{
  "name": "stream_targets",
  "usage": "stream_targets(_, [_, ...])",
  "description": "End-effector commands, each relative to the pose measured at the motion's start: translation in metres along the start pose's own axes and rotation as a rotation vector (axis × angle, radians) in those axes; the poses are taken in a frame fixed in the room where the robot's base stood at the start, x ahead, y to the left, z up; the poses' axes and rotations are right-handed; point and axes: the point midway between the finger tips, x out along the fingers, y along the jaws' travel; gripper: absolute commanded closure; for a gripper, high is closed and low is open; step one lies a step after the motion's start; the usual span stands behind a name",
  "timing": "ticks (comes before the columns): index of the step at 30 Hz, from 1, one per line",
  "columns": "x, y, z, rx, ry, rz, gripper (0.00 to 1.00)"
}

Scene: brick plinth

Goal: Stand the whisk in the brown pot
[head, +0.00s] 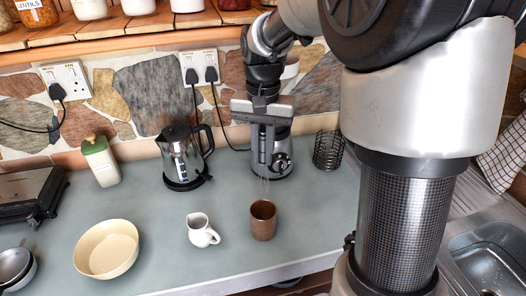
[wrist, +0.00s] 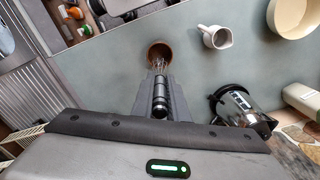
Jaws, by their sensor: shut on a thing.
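The brown pot (head: 263,220) stands upright on the grey-green worktop, near its front edge. It also shows in the wrist view (wrist: 154,50), partly behind the whisk. My gripper (head: 265,143) is shut on the whisk and holds it above and a little behind the pot. The whisk's dark handle (wrist: 160,98) lies between my fingers in the wrist view. Its thin wire end (head: 263,186) points down toward the pot. In the wrist view the wires (wrist: 158,66) overlap the pot's opening; I cannot tell whether they are inside it.
A white jug (head: 202,230) stands close left of the pot, with a cream bowl (head: 106,249) farther left. A kettle (head: 184,158) and a coffee machine (head: 271,158) stand behind. A black wire holder (head: 328,150) stands at back right. Worktop right of the pot is clear.

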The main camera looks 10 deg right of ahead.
Motion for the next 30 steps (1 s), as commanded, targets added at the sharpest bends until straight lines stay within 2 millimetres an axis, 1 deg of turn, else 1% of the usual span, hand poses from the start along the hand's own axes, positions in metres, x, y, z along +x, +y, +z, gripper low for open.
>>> stream_targets(1, [0.007,0.000,0.000,0.000,-0.001,0.000,1.00])
stream_targets(9, [0.030,0.000,0.000,0.000,-0.001,0.000,1.00])
stream_targets(30, [0.086,0.000,0.000,0.000,-0.001,0.000,1.00])
